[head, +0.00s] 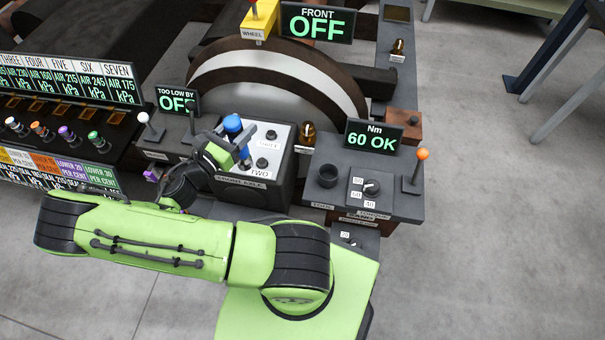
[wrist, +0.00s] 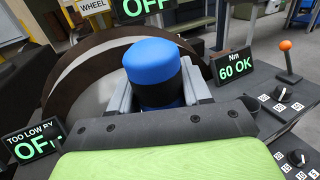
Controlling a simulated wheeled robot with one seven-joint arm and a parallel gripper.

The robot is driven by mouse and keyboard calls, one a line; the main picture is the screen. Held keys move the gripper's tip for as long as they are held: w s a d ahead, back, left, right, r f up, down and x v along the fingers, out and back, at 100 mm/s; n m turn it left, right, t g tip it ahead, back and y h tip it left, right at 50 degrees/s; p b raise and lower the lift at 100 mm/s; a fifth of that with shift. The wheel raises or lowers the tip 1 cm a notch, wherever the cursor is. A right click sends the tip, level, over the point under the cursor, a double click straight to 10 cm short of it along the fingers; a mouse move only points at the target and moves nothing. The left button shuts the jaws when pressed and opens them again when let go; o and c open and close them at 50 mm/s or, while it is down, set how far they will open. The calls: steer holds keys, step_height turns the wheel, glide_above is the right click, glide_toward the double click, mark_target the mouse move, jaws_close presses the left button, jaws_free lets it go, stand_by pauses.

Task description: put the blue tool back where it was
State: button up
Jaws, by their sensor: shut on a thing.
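The blue tool (head: 234,127) has a rounded blue cap and a dark band below it. It stands about upright over the white-topped box with the "TWO" label (head: 283,148). My gripper (head: 229,152) is shut around the tool; in the wrist view the tool (wrist: 153,66) sits between my two grey fingers. The tool's lower end is partly hidden, so I cannot tell whether it touches the box. A round dark holder (head: 327,175) marked "TOOL" stands empty on the dark stand at right.
The stand also carries a dial (head: 371,187), an orange-knobbed lever (head: 417,170) and a "60 OK" display (head: 374,136). A white-knobbed lever (head: 150,127) and a "TOO LOW BY" display (head: 178,101) are left. The large wheel (head: 275,80) rises behind.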

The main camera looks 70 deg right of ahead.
steer(key=s+d+m+g+y, duration=0.4)
steer(key=s+d+g, duration=0.15)
steer(key=s, duration=0.55)
steer(key=s+d+m+g+y, duration=0.35)
steer(key=s+m+g, duration=0.2)
steer(key=s, duration=0.55)
step_height(320, 180, down, 9)
steer(key=b, duration=0.3)
steer(key=shift+s+d+g+b, duration=0.3)
steer(key=shift+d+b, duration=0.05)
steer(key=shift+b, duration=0.05)
steer(key=shift+n, duration=0.25)
steer(key=shift+f, duration=0.15)
steer(key=o, duration=1.3)
steer(key=shift+c, duration=0.2)
